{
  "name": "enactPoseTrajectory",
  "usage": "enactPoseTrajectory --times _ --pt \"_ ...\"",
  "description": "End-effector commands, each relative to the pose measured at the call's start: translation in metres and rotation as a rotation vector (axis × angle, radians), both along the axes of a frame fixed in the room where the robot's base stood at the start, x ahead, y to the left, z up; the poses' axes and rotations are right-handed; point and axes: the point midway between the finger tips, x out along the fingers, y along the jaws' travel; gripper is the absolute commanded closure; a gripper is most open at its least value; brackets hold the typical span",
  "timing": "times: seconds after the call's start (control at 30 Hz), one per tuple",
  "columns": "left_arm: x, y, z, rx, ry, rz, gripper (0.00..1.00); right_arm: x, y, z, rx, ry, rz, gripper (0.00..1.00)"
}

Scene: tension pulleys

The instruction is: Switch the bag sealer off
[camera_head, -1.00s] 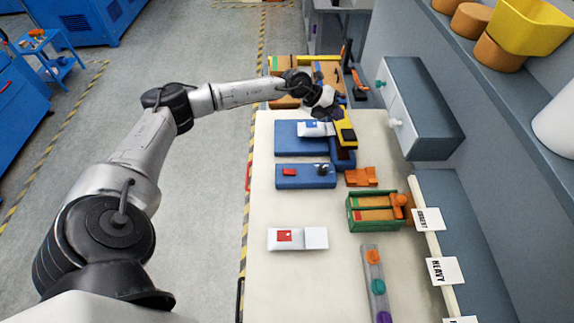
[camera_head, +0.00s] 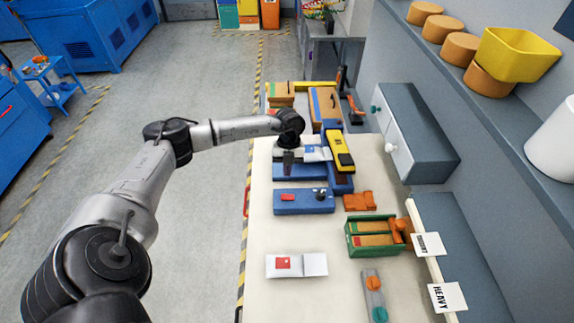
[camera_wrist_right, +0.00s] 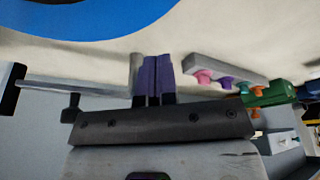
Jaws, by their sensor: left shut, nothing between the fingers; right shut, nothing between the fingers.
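The bag sealer has a blue base (camera_head: 292,172) and a long yellow arm (camera_head: 340,148), near the far part of the bench. The blue front box (camera_head: 304,207) carries a red rocker switch (camera_head: 288,197) on its left and a dark knob (camera_head: 320,193) on its right. A white bag with a blue label (camera_head: 317,153) lies at the sealer. My left gripper (camera_head: 288,161) points down over the sealer's left part, behind the red switch in the picture; its fingers look shut and empty. My right gripper (camera_wrist_right: 153,78) shows purple fingertips pressed together, apart from everything.
A white bag with a red label (camera_head: 296,265) lies nearer on the bench. To the right are an orange part (camera_head: 359,201), a green crate (camera_head: 372,246) and a grey strip with colored knobs (camera_head: 373,290). A grey drawer cabinet (camera_head: 418,135) stands at the right.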

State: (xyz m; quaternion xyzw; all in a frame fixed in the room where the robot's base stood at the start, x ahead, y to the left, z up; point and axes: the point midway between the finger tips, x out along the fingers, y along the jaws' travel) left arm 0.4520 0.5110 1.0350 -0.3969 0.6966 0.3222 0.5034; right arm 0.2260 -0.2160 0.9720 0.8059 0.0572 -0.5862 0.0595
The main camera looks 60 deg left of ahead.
Motion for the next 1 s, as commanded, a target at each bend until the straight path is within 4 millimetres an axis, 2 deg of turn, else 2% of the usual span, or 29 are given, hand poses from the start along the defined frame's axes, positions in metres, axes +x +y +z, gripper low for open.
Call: enactPoseTrajectory --times 0.2,0.5,0.7,1.0 --pt "-0.008 -0.01 -0.041 -0.002 0.003 -0.001 1.0 0.0 -0.001 0.003 -0.003 0.001 0.002 1.0" --pt "-0.014 -0.013 -0.082 -0.001 0.0 -0.001 1.0 0.0 -0.003 0.005 -0.011 0.0 0.007 1.0" --pt "-0.015 -0.011 -0.095 0.001 -0.001 -0.001 1.0 0.0 -0.003 0.005 -0.011 0.0 0.007 1.0" --pt "-0.016 -0.011 -0.098 0.0 -0.002 -0.003 1.0 0.0 -0.001 0.005 -0.004 0.001 0.003 1.0"
